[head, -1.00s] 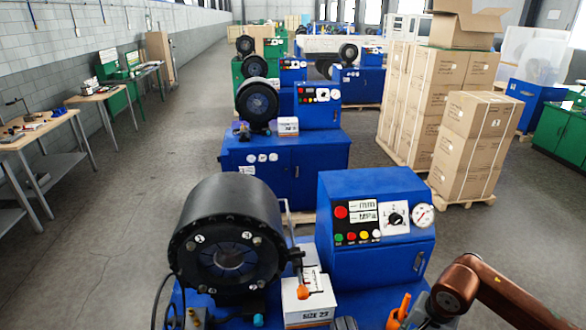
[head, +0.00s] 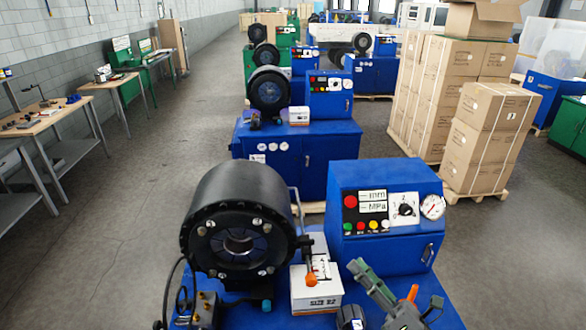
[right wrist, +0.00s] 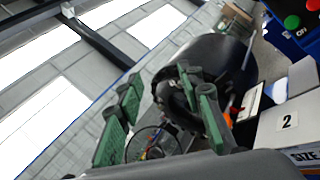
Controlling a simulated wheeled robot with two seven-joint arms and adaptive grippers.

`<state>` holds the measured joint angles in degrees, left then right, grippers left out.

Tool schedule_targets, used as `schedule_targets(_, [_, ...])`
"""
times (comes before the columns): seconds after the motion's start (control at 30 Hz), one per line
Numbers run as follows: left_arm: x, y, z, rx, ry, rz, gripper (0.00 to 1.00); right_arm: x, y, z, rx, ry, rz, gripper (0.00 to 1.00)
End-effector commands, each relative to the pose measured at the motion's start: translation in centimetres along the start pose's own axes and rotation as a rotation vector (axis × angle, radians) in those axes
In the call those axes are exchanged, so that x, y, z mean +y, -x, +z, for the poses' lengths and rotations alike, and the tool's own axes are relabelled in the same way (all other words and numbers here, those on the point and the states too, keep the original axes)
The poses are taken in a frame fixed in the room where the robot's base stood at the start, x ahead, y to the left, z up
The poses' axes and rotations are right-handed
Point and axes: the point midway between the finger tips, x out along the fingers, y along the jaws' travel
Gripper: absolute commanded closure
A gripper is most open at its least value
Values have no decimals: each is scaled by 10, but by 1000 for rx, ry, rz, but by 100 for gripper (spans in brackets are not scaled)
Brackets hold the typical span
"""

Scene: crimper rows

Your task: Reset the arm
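My right gripper (head: 397,284) reaches in at the bottom of the head view, over the front of the nearest blue machine (head: 255,308). Its grey-green fingers stand apart with nothing between them. In the right wrist view the fingers of the right gripper (right wrist: 160,112) are also spread, with a clear gap. The black round crimper head (head: 238,225) is left of the gripper and apart from it. It shows behind the fingers in the right wrist view (right wrist: 212,62). My left gripper is not in view.
A white size-labelled box (head: 316,290) and a blue control cabinet (head: 388,210) stand close to the right gripper. More blue machines (head: 300,145) stand in a row behind. Stacked cartons (head: 490,135) are at the right, workbenches (head: 50,120) at the left. The left aisle floor is clear.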

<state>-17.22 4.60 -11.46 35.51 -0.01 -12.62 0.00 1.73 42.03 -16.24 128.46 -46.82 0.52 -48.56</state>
Motion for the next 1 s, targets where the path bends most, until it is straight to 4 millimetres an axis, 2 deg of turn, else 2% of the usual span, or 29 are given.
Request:
schedule_targets(0.03, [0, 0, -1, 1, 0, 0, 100, -28, 14, 14, -104, -169, -98, 66])
schedule_targets(0.1, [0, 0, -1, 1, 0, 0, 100, -71, 40, 29, -245, -391, -232, 66])
schedule_targets(0.23, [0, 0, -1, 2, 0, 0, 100, -143, 102, 28, -478, -745, -457, 66])
schedule_targets(0.3, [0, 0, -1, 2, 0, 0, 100, -176, 140, 16, -596, -912, -572, 66])
schedule_targets(0.37, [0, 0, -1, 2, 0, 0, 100, -198, 173, 0, -694, -1048, -666, 66])
schedule_targets(0.4, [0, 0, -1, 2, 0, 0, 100, -212, 196, -13, -759, -1132, -730, 66])
schedule_targets(0.5, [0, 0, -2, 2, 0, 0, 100, -234, 253, -52, -921, -1330, -887, 66])
schedule_targets(0.6, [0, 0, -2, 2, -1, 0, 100, -243, 306, -96, -1075, -1497, -1037, 66])
schedule_targets(0.7, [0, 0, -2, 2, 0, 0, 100, -241, 347, -133, -1200, -1620, -1161, 66])
schedule_targets(0.8, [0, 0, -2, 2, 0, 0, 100, -233, 377, -164, -1299, -1707, -1263, 66])
schedule_targets(1.0, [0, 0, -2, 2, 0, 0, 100, -210, 423, -213, -1461, -1831, -1432, 66])
